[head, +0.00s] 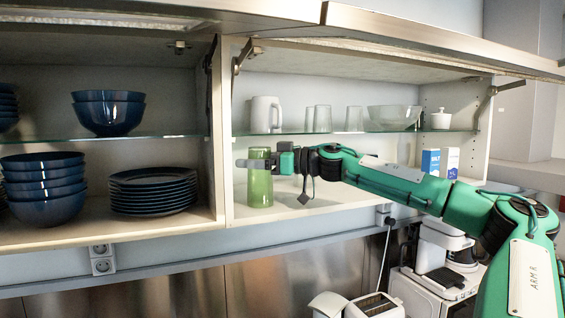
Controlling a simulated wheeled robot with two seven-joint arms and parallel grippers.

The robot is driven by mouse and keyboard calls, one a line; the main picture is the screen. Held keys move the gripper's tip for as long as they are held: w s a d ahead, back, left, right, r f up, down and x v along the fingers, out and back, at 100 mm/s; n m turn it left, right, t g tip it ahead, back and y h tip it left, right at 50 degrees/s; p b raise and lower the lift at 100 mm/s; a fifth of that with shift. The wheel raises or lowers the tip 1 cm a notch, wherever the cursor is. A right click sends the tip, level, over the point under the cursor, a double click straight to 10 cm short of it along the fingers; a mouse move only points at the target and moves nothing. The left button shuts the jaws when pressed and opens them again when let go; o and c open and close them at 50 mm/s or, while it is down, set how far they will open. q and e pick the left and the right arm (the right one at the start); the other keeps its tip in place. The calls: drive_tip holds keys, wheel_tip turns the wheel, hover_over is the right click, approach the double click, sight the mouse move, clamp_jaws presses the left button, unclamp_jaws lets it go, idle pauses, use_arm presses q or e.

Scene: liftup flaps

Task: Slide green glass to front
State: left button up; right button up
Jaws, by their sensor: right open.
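The green glass (260,188) stands upright on the lower board of the right cabinet section, near its left wall. My right arm reaches in from the right. My right gripper (250,163) is open at the glass's upper part, with a finger showing to the left of the rim and the gripper body to the right. I cannot tell whether the fingers touch the glass. My left gripper is not in view.
A glass shelf (340,132) above my right gripper holds a white mug (265,115), clear glasses and a glass bowl (393,117). A cabinet divider (221,150) stands close on the left. Salt boxes (431,162) stand to the right. Dark plates (153,190) and bowls fill the left section.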

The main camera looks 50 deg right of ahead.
drive_tip(key=b+v, duration=0.9)
drive_tip(key=v, duration=0.4)
drive_tip(key=shift+s, duration=0.25)
idle(0.4)
